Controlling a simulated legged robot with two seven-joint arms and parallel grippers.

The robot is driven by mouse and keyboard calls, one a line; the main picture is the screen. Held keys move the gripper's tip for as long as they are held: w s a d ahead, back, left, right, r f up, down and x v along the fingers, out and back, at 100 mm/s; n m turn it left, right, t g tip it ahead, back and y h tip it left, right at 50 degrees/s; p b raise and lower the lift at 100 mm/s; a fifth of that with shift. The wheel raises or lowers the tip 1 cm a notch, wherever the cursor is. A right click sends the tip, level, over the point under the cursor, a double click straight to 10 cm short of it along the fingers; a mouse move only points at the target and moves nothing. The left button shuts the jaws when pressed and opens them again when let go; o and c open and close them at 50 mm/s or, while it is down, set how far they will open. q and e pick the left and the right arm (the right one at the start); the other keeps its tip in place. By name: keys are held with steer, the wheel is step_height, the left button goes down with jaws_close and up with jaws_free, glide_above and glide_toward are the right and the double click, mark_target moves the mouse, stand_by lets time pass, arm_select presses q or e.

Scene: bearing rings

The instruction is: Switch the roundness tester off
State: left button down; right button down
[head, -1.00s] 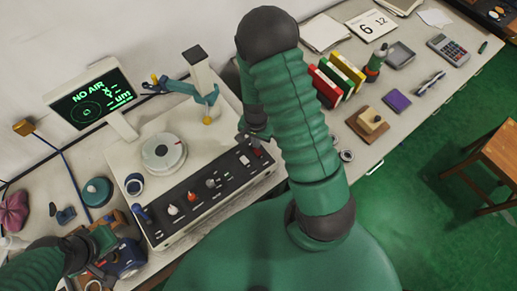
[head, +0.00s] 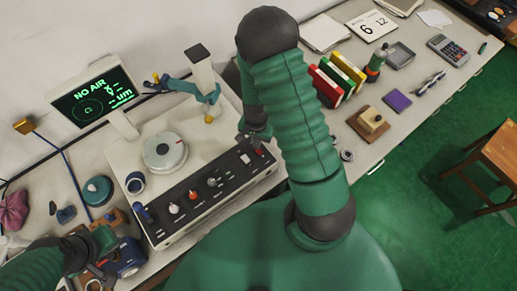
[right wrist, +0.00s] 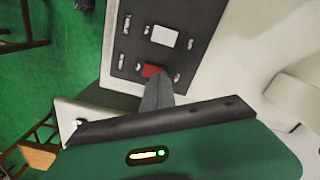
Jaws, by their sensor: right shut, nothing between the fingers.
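The roundness tester (head: 222,119) stands on the bench with its round turntable (head: 164,152). Its lit screen (head: 92,97) reads "NO AIR" in green. A dark control panel (head: 190,203) with several knobs runs along its front. My right gripper (head: 259,146) is shut and empty at the right end of this panel. In the right wrist view, its closed fingertips (right wrist: 153,86) are at a red switch (right wrist: 152,71), partly covering it; I cannot tell whether they touch. A white square button (right wrist: 164,37) lies beyond it. My left gripper (head: 97,265) is at lower left; its jaws are unclear.
Blue and brown items (head: 128,256) lie near my left gripper. A teal round object (head: 97,190) stands left of the tester. Books (head: 336,79), a wooden block (head: 369,122) and a calculator (head: 450,49) lie to the right. A wooden stool (head: 490,150) stands on the green floor.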

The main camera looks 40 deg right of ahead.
steer(key=shift+a+f, duration=0.15)
steer(key=shift+f, duration=0.05)
steer(key=shift+d+f+b, duration=0.2)
steer(key=shift+f+b, duration=0.2)
steer(key=shift+b, duration=0.05)
steer(key=shift+r, duration=0.1)
step_height(320, 180, up, 2)
steer(key=shift+a+r+p, duration=0.1)
steer(key=shift+r+p, duration=0.1)
steer(key=shift+p, duration=1)
step_height(320, 180, up, 4)
steer(key=p, duration=0.4)
steer(key=shift+r, duration=0.25)
